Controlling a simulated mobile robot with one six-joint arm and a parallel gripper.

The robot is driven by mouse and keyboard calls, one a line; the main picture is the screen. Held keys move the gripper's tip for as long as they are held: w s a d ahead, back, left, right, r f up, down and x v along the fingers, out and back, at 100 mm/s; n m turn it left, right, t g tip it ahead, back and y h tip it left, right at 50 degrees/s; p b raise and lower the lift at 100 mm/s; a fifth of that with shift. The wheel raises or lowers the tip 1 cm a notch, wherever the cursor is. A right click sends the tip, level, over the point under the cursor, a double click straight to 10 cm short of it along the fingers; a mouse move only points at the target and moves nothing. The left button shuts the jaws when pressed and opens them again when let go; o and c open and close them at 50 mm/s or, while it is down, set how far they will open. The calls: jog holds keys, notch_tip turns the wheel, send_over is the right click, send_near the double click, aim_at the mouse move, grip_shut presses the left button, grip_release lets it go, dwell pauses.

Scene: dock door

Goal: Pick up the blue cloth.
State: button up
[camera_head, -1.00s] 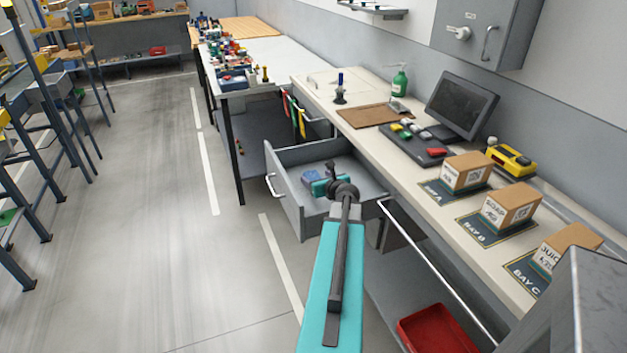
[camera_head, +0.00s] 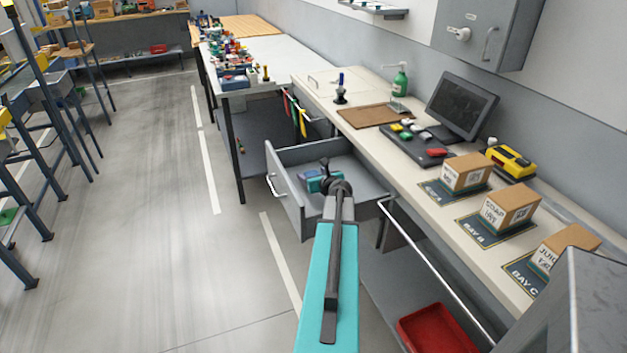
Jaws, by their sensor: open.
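The blue cloth (camera_head: 312,182) is a small blue patch in the open grey drawer (camera_head: 290,208) under the bench, and my arm hides part of it. My gripper (camera_head: 322,182) is over the drawer, right beside the cloth in the picture. It is open, though its fingertips are small and mostly hidden behind my wrist. I cannot tell whether it touches the cloth.
The bench top (camera_head: 415,185) holds a monitor (camera_head: 461,104), a brown mat (camera_head: 374,116), a green bottle (camera_head: 400,82) and cartons (camera_head: 510,206) on bay mats. A rail (camera_head: 435,265) runs along its front. A red bin (camera_head: 437,330) sits below.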

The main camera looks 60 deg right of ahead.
jog(key=c, duration=1.1)
jog(key=shift+r, duration=0.15)
jog(key=shift+c, duration=0.2)
notch_tip(320, 180, up, 10)
dwell(0.6)
